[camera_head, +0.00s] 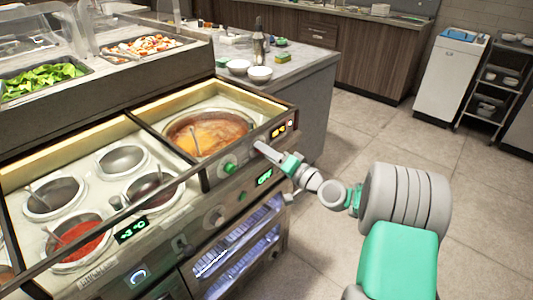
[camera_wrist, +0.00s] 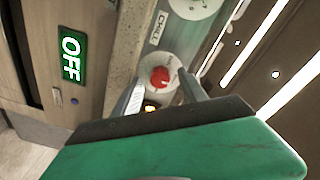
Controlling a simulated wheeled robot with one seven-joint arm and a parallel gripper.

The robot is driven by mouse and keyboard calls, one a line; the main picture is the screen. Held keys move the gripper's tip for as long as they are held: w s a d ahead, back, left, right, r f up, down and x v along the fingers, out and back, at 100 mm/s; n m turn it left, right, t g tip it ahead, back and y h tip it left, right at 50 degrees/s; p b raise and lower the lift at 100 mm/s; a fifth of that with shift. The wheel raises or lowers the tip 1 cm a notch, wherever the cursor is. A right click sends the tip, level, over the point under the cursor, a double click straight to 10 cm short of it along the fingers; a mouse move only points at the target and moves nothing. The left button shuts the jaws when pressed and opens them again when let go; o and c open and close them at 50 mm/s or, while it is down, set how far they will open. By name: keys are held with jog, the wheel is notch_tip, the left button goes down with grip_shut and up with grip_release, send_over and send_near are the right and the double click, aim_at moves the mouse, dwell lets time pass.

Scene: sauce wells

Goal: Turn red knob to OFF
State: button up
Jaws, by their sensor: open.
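The red knob (camera_wrist: 160,77) sits on a round pale plate on the appliance's front panel in the wrist view. My gripper (camera_wrist: 163,79) is open, with one finger on each side of the knob. I cannot tell whether the fingers touch it. A green display (camera_wrist: 70,56) at the left reads OFF. In the head view my gripper (camera_head: 260,147) is at the right end of the sauce-well counter's front panel, and I cannot make out the red knob there.
A green knob (camera_head: 229,167) and a green display (camera_head: 265,177) are on the panel near my gripper. The soup well (camera_head: 205,120) with a ladle is just behind. Several smaller wells lie to the left. The tiled floor (camera_head: 470,180) at the right is clear.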

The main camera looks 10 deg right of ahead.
jog(key=shift+w+a, duration=0.15)
jog(key=shift+w, duration=0.05)
jog(key=shift+c, duration=0.4)
grip_shut()
